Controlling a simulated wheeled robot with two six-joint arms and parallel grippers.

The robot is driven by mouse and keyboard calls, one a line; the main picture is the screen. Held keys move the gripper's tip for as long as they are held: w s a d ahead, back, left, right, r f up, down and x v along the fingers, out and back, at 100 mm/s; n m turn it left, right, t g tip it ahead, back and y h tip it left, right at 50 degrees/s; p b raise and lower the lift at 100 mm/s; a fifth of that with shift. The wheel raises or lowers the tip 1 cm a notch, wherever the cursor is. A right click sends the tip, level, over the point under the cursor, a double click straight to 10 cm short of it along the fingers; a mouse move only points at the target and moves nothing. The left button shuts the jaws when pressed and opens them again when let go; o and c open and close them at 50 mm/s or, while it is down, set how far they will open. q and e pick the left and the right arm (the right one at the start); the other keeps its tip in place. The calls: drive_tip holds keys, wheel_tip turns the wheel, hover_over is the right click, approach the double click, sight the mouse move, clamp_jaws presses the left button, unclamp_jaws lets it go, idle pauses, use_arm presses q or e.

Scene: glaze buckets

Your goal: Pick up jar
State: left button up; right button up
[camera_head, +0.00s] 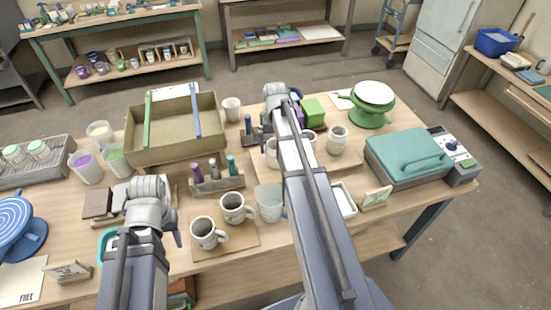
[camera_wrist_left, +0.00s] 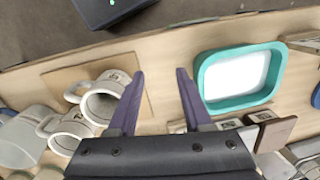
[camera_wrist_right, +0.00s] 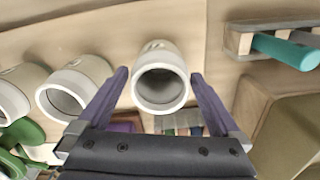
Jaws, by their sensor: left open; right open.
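Three white jars stand in a row on a wooden board. The nearest jar (camera_head: 271,153) is partly hidden behind my right arm in the head view. The second (camera_head: 309,138) and third (camera_head: 337,140) stand to its right. In the right wrist view, one jar (camera_wrist_right: 160,80) appears between the fingers of my right gripper (camera_wrist_right: 160,76), which is open; contact cannot be told. The other two jars (camera_wrist_right: 75,88) (camera_wrist_right: 10,95) show at its left. My left gripper (camera_wrist_left: 160,88) is open and empty, with mugs (camera_wrist_left: 103,97) on one side and a teal-rimmed tray (camera_wrist_left: 238,76) on the other.
A tool rack (camera_head: 217,184) stands left of the nearest jar, with an olive crate (camera_head: 175,148) behind it. Two mugs (camera_head: 207,233) (camera_head: 236,208) and a clear pitcher (camera_head: 269,203) stand in front. A teal-lidded box (camera_head: 407,155) is at right.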

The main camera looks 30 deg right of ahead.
use_arm(q)
wheel_tip(320, 180, down, 5)
drive_tip(key=b, duration=0.3)
drive_tip(key=shift+r+b, duration=0.2)
drive_tip(key=shift+b, duration=0.15)
use_arm(e)
wheel_tip(320, 180, down, 5)
drive_tip(key=shift+r, duration=0.25)
use_arm(q)
drive_tip(key=shift+r, duration=0.1)
use_arm(e)
drive_tip(key=c, duration=1.4)
